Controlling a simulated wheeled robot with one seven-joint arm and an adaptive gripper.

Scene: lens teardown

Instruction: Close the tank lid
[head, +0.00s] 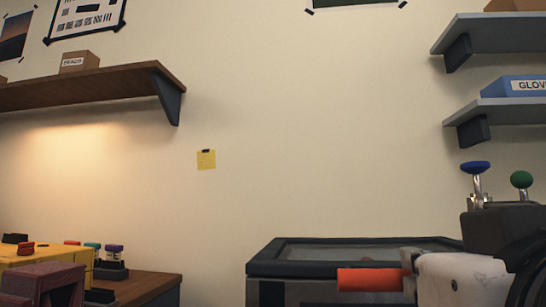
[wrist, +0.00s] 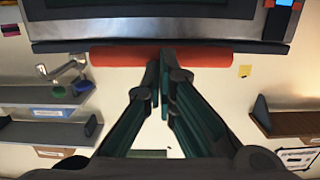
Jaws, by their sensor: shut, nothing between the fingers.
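The tank (head: 265,293) stands at the bottom of the head view. Its dark-framed lid (head: 270,268) with a pale pane looks low and almost level on top. I cannot tell whether a gap is left under it. A red-orange bar (head: 370,280) runs along the front edge of the lid; it also shows in the wrist view (wrist: 205,54), along the dark edge. My gripper (wrist: 161,68) is shut and empty, with its fingertips overlapping the bar in the picture. I cannot tell whether they touch it. The head view does not show the fingers clearly.
Blue (head: 475,167) and green (head: 521,179) knobs stand at the right of the head view. Grey shelves (head: 500,110) hang above them. A wooden shelf (head: 85,87) is at upper left, and a yellow block (head: 75,262) lies below it.

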